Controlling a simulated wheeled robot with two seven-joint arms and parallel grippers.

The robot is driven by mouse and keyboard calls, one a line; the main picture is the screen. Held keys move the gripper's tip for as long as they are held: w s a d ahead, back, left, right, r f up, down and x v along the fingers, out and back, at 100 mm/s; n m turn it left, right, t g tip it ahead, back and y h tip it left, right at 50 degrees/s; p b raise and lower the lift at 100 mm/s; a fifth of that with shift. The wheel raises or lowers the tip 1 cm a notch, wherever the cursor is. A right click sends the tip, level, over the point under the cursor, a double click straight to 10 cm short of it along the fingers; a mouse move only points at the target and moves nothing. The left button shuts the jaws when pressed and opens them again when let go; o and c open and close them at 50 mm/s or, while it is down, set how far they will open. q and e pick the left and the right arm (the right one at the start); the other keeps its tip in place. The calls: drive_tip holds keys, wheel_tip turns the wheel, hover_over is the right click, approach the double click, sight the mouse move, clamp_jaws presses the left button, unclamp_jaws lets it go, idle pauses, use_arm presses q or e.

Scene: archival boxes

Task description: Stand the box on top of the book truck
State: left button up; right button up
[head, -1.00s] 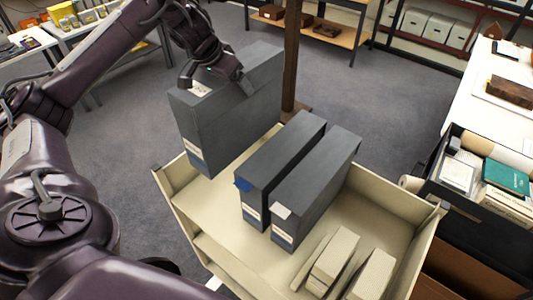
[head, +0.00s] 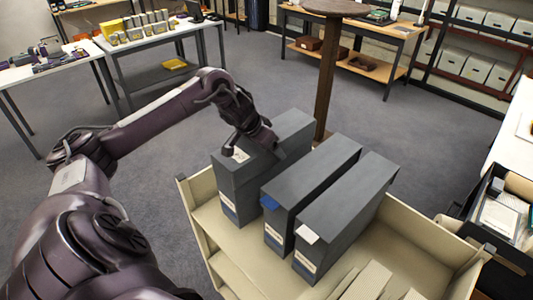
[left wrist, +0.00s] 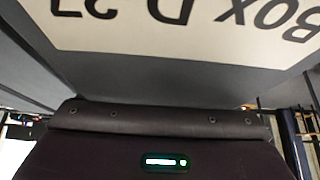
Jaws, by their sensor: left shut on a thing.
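A dark grey archival box (head: 237,185) stands upright at the left end of the cream book truck (head: 207,217), inside its raised end wall. I cannot tell whether its bottom touches the shelf. My left gripper (head: 253,150) is shut on this box at its top. In the left wrist view the box's white label (left wrist: 190,30) fills the upper part, reading "Box D 2" and a partly cut digit, upside down. The fingertips are hidden there. My right gripper is not in view.
Two similar grey boxes stand close by on the truck, one with a blue tab (head: 269,202), one with a white tab (head: 307,234). Smaller cream boxes (head: 367,283) sit at the near end. A wooden post (head: 326,85) rises behind the truck.

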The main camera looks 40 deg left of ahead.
sight(252, 144)
use_arm(q)
wheel_tip(252, 144, down, 3)
drive_tip(key=shift+f, duration=0.1)
idle(0.3)
drive_tip(key=o, duration=1.9)
drive_tip(key=shift+f, duration=0.1)
drive_tip(key=shift+s, duration=0.1)
drive_tip(key=b+v, duration=0.4)
drive_tip(key=v, duration=0.6)
drive_tip(key=shift+s, duration=0.1)
drive_tip(key=shift+s+r+b, duration=0.25)
drive_tip(key=shift+r+b, duration=0.35)
drive_tip(key=shift+r, duration=0.05)
drive_tip(key=shift+s+r, duration=0.15)
drive_tip(key=shift+r, duration=0.2)
